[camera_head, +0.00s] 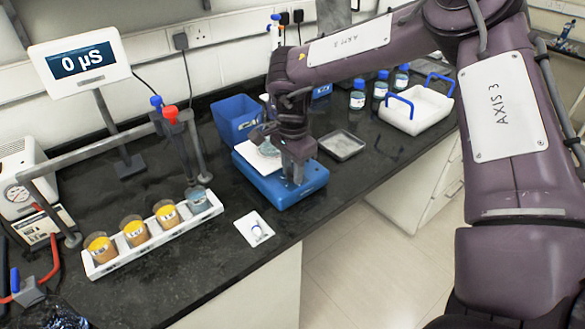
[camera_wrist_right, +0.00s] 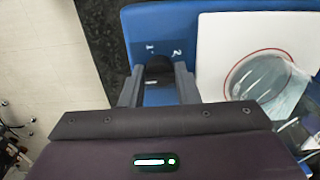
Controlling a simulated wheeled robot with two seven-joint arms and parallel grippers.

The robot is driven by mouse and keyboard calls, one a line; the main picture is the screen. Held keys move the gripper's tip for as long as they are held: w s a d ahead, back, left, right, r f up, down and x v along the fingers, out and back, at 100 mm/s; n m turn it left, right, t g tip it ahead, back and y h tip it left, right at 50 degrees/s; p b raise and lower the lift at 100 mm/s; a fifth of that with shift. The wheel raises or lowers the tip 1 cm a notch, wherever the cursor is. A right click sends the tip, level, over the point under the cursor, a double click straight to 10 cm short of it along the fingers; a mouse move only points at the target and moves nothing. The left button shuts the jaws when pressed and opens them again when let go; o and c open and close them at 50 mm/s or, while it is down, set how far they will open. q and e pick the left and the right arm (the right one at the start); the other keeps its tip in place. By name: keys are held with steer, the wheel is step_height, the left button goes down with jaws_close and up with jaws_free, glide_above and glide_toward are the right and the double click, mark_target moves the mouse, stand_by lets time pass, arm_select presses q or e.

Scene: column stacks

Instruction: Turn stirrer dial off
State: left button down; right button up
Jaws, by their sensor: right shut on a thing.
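A blue magnetic stirrer (camera_head: 278,185) with a white top plate stands on the black bench. It also shows in the right wrist view (camera_wrist_right: 140,22). A clear beaker (camera_wrist_right: 258,72) sits on the white plate, inside a red circle; in the head view it is mostly hidden by my arm. My right gripper (camera_head: 295,178) points down at the front face of the stirrer. Its fingers (camera_wrist_right: 158,78) are shut on the dark stirrer dial (camera_wrist_right: 158,68), which is mostly hidden between them. My left gripper is in neither view.
A blue bin (camera_head: 236,118), a grey tray (camera_head: 341,145) and a white tray (camera_head: 417,107) stand nearby.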

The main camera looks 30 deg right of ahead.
mark_target(292, 170)
steer(key=shift+w+r, duration=0.15)
steer(key=o, duration=0.7)
step_height(292, 170, up, 8)
steer(key=shift+f, duration=0.15)
stand_by(0.5)
